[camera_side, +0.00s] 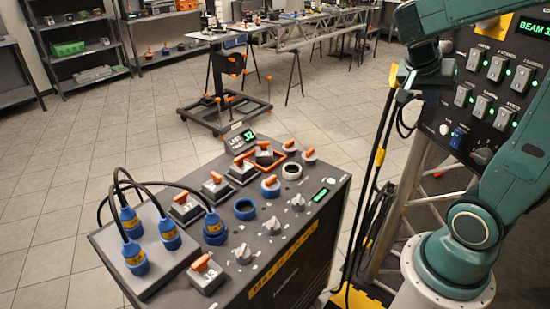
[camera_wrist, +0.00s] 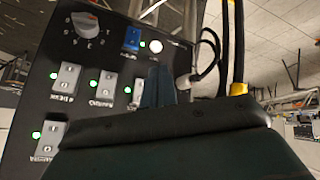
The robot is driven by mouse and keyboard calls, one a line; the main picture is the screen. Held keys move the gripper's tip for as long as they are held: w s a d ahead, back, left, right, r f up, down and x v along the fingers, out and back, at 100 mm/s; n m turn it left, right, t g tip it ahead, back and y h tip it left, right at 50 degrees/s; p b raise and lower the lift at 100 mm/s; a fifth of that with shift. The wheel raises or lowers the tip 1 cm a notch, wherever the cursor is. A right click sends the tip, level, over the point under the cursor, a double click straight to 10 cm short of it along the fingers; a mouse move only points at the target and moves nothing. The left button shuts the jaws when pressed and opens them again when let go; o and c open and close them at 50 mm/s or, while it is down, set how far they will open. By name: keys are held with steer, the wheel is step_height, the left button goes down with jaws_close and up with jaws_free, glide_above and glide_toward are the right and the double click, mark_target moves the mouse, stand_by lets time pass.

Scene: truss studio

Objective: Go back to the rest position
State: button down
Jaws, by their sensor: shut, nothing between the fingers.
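My gripper (camera_side: 404,96) hangs at the end of my teal arm in the side view, in front of the left edge of the upright switch panel (camera_side: 505,75). It is above and to the right of the console and touches nothing that I can make out. In the wrist view my gripper (camera_wrist: 160,84) shows as two dark fingers close together, shut and empty.
The console (camera_side: 265,240) with knobs, orange-handled switches and blue plugs stands at lower centre. Black and yellow cables (camera_side: 372,190) hang beside my gripper. A wheeled stand (camera_side: 222,112), shelves (camera_side: 78,50) and a long bench (camera_side: 300,28) are behind. Tiled floor between is clear.

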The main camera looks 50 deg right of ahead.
steer(key=shift+a, duration=0.1)
steer(key=w+a+n+t+y, duration=0.1)
steer(key=a+n+t+y, duration=0.6)
steer(key=a+n, duration=1)
steer(key=a+t, duration=0.1)
steer(key=a, duration=0.5)
steer(key=shift+w+r, duration=0.15)
steer(key=shift+r, duration=0.15)
steer(key=shift+a, duration=0.1)
